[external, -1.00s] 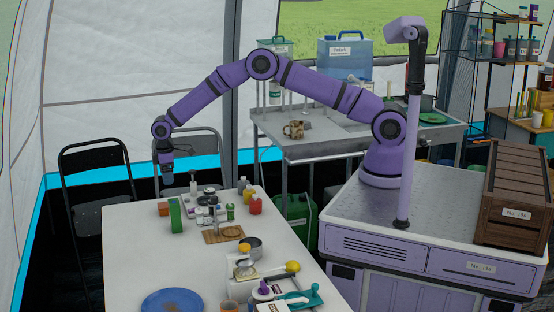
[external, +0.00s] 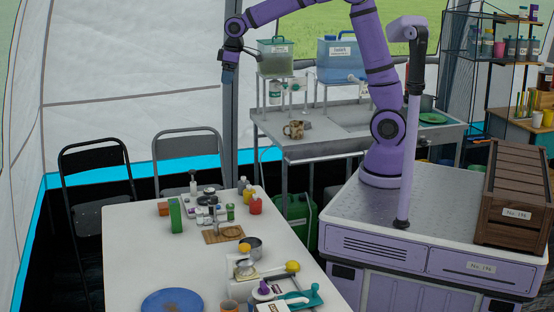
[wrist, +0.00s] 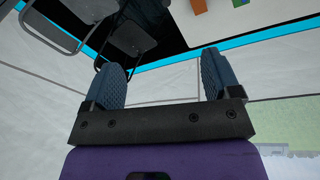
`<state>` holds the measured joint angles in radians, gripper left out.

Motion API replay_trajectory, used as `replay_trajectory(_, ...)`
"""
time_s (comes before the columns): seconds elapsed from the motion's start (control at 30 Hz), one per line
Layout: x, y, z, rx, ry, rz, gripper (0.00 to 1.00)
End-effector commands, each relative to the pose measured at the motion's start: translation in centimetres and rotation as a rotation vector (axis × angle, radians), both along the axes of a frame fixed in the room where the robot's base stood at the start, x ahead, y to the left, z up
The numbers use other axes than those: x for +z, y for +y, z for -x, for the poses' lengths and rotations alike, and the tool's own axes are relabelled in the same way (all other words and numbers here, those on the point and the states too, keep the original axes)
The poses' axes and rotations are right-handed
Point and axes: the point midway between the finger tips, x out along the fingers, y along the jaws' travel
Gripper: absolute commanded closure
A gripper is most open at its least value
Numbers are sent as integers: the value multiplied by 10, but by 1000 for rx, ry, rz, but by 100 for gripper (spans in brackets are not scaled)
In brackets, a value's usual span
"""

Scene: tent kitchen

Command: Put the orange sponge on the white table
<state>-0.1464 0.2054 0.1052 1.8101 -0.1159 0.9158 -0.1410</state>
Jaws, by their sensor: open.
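The white table (external: 130,250) stands at the front left with many items on it. A small orange block (external: 163,208), which looks like the orange sponge, lies near its far left edge beside an upright green box (external: 175,215). An orange piece also shows at the top edge of the wrist view (wrist: 199,6). My gripper (external: 228,75) is raised high above and beyond the table, well apart from the orange block. In the wrist view my gripper (wrist: 166,72) is open, with nothing between its fingers.
A metal sink stand (external: 300,150) with water containers is at the back.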

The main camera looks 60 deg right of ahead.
Motion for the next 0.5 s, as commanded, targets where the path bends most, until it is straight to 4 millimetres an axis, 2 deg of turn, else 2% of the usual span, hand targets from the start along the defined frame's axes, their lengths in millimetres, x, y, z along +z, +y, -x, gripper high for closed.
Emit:
replay_trajectory(0.03,14,-10,18,-20,-16,-4,17)
replay_trajectory(0.2,43,-38,75,-91,-56,-21,17)
replay_trajectory(0.5,67,-79,181,-215,-123,-62,17)
